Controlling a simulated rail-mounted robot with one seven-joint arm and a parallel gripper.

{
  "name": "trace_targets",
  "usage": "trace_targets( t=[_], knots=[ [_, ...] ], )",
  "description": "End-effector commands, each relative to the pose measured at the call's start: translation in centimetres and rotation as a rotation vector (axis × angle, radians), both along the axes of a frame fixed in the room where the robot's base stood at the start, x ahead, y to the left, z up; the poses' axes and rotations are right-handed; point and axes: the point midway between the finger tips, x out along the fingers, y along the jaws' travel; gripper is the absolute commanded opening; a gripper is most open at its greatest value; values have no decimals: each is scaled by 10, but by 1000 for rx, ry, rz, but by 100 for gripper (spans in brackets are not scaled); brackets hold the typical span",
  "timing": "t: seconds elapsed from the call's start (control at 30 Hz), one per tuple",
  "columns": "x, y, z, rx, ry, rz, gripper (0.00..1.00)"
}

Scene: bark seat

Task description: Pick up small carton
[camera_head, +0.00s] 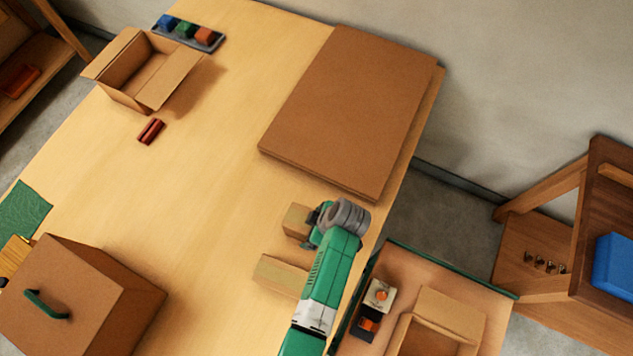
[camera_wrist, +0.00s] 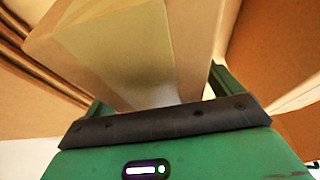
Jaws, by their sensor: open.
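A small tan carton (camera_head: 296,219) sits on the wooden table near its right edge, partly hidden by my gripper (camera_head: 313,224). In the wrist view, a carton (camera_wrist: 120,45) with a paler tape-like band fills the space ahead of and between the two green fingers of my gripper (camera_wrist: 160,92). The jaws are open, with the fingers on either side of the carton's near end. Contact cannot be made out. A second, longer carton (camera_head: 279,274) lies nearer the camera, partly behind my arm.
A large flat brown board or box (camera_head: 350,110) lies just beyond the gripper. An open box (camera_head: 145,75), a red block (camera_head: 151,131) and a tray of coloured blocks (camera_head: 190,34) stand far left. A handled box (camera_head: 75,300) is front left. The table's middle is clear.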

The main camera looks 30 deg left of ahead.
Motion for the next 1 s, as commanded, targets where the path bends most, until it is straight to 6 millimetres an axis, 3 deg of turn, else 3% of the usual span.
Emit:
trace_targets(
  t=[0.43, 0.73, 1.0],
  knots=[
    [0, 0, -3, 0, 0, 0, 91],
    [0, 0, -3, 0, 0, 0, 34],
    [1, 0, 7, 0, -2, -1, 34]
  ],
)
